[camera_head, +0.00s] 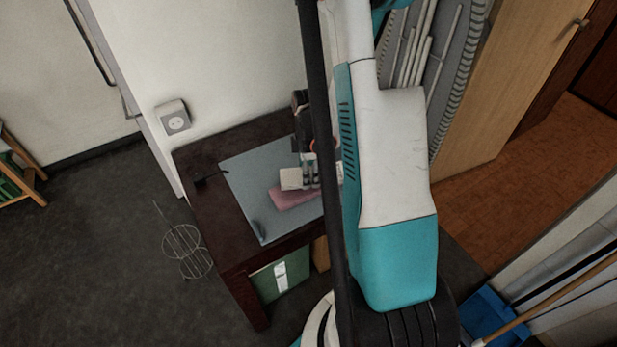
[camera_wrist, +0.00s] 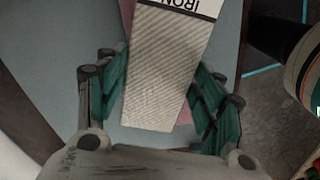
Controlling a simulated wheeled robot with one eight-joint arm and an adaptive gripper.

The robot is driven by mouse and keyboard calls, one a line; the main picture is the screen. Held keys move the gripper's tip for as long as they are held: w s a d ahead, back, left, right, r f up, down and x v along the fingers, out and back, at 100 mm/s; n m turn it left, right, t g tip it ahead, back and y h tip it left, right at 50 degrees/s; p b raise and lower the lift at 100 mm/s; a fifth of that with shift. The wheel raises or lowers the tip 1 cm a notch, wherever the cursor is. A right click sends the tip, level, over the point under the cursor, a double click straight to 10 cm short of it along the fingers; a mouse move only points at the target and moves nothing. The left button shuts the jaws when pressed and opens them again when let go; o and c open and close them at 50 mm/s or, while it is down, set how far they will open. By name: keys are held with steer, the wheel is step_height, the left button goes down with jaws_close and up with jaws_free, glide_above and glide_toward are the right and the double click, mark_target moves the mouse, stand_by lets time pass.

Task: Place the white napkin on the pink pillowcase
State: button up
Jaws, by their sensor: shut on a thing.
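The white napkin (camera_head: 291,179) shows as a flat, pale, ribbed piece in the wrist view (camera_wrist: 165,70). My gripper (camera_head: 311,183) is shut on it, with one teal finger along each long side in the wrist view (camera_wrist: 161,75). The pink pillowcase (camera_head: 290,198) lies on a grey-blue mat on the dark table. Its edges show under and beside the napkin in the wrist view (camera_wrist: 184,116). The napkin is over the pillowcase; I cannot tell whether they touch.
The grey-blue mat (camera_head: 245,185) covers much of the dark table (camera_head: 215,228). A small dark object (camera_head: 210,180) lies at the table's left. A green box (camera_head: 265,285) stands below, and a wire rack (camera_head: 187,255) is on the floor. The mat's left part is mostly clear.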

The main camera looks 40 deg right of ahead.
steer(key=shift+f, duration=0.95)
steer(key=shift+f+b, duration=0.2)
steer(key=shift+b, duration=0.15)
steer(key=o, duration=1)
steer(key=shift+o, duration=0.2)
steer(key=shift+r, duration=0.1)
step_height(320, 180, up, 12)
steer(key=p, duration=0.5)
steer(key=shift+a+r, duration=0.1)
steer(key=shift+r, duration=0.05)
